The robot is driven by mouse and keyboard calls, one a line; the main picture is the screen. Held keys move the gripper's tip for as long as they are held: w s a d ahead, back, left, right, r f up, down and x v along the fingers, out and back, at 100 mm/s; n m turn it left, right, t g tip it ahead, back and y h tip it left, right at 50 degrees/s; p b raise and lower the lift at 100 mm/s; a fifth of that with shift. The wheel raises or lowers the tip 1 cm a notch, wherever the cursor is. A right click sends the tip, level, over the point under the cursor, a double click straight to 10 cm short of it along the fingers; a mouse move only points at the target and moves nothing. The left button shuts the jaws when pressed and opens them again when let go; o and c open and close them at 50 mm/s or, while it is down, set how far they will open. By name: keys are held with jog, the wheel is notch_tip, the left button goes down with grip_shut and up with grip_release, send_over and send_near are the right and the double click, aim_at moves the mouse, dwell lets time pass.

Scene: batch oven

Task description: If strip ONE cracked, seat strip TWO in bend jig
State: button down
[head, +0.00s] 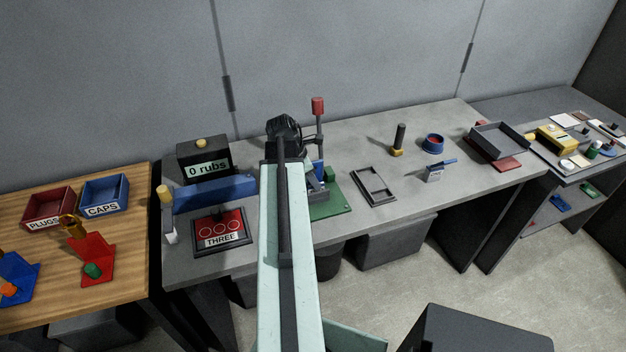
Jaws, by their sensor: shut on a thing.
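The bend jig, as it appears, stands on a green base plate (330,203) in the middle of the grey bench, with grey and blue parts and an upright lever with a red knob (318,105). My arm crosses in front and hides its left part. My gripper (285,130) is the dark end of my arm, just left of the lever and above the bench. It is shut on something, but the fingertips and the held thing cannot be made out. I cannot make out strip ONE or strip TWO.
Left on the bench are a "0 rubs" box (204,164), a long blue bar (215,193) and a red panel marked THREE (221,229). Right are a grey frame (373,187), a blue-red ring (433,142) and a dark tray (499,145). The bench front right of the jig is fairly clear.

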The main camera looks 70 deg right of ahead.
jog(key=shift+f, duration=0.25)
dwell(0.3)
jog(key=c, duration=1.1)
grip_release()
jog(key=shift+o, duration=0.2)
jog(key=shift+r, duration=0.1)
jog(key=p+v, duration=0.6)
jog(key=v, duration=0.1)
jog(key=shift+r+p, duration=0.25)
jog(key=shift+p, duration=0.15)
jog(key=shift+w+a, duration=0.1)
